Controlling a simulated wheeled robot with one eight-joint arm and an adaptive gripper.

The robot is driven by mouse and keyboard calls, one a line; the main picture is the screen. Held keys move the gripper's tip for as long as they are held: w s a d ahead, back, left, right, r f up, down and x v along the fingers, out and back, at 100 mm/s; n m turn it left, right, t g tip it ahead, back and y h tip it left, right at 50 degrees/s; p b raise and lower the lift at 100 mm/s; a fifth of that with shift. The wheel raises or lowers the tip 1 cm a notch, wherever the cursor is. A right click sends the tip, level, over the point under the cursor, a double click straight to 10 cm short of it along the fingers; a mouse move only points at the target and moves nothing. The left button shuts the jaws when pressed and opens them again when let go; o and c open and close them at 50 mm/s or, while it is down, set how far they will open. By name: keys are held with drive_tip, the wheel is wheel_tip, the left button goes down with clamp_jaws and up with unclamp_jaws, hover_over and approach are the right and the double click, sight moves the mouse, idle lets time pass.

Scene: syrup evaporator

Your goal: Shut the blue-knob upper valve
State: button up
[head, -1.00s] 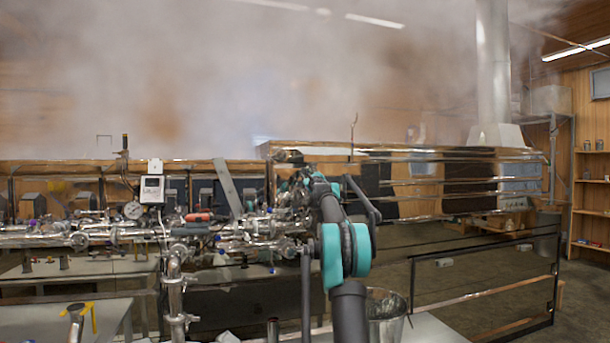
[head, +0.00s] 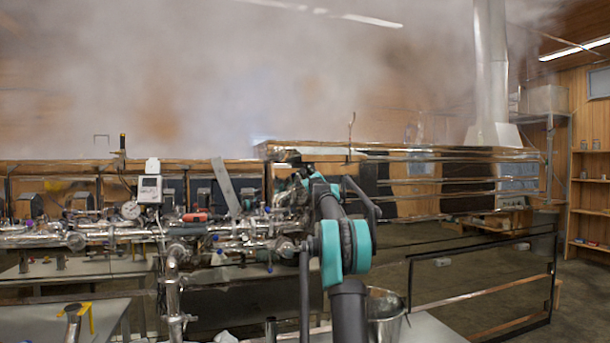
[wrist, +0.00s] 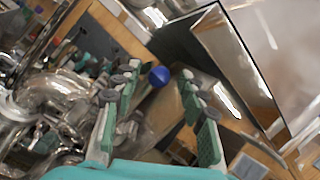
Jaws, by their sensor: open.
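A round blue knob (wrist: 159,76) shows in the wrist view, between and just beyond the tips of my gripper (wrist: 157,92). My gripper is open, with green-padded fingers on either side of the knob's line and a gap to each. I cannot tell whether the knob is within the fingers' reach. My arm covers part of the pipes there, and my gripper's fingers cannot be made out in that view.
Shiny steel pipes (wrist: 50,90) crowd the left of the wrist view. In the head view, a dial gauge (head: 130,210) and a white meter box (head: 150,188) stand on the pipework. A metal bucket (head: 385,312) is beside my arm. Steam fills the air above.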

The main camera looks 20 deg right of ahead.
drive_tip(key=v, duration=1.1)
drive_tip(key=s+a+f+n+g+y, duration=0.35)
drive_tip(key=s+a+f+n, duration=0.45)
drive_tip(key=a, duration=0.4)
drive_tip(key=s+a+f+n+g+y, duration=0.3)
drive_tip(key=s+a+f+n+y, duration=0.35)
drive_tip(key=a, duration=0.55)
drive_tip(key=s+a+f+n+g+h, duration=0.1)
drive_tip(key=s+a+f+n+g, duration=0.25)
drive_tip(key=s+f, duration=0.5)
drive_tip(key=s+a+f+n+g+h, duration=0.25)
drive_tip(key=s+f+n, duration=0.25)
drive_tip(key=s+f, duration=0.35)
drive_tip(key=s+d+f+n+g+h, duration=0.2)
drive_tip(key=s+d+f+n+h, duration=0.1)
drive_tip(key=s+f, duration=0.8)
drive_tip(key=s+d+f+n+g+h, duration=0.2)
drive_tip(key=s+d+f+n+h, duration=0.1)
drive_tip(key=s+f, duration=0.9)
drive_tip(key=s+d, duration=0.1)
drive_tip(key=s, duration=0.3)
drive_tip(key=shift+d+f+g, duration=0.2)
drive_tip(key=shift+d+g, duration=0.05)
drive_tip(key=shift+g, duration=0.1)
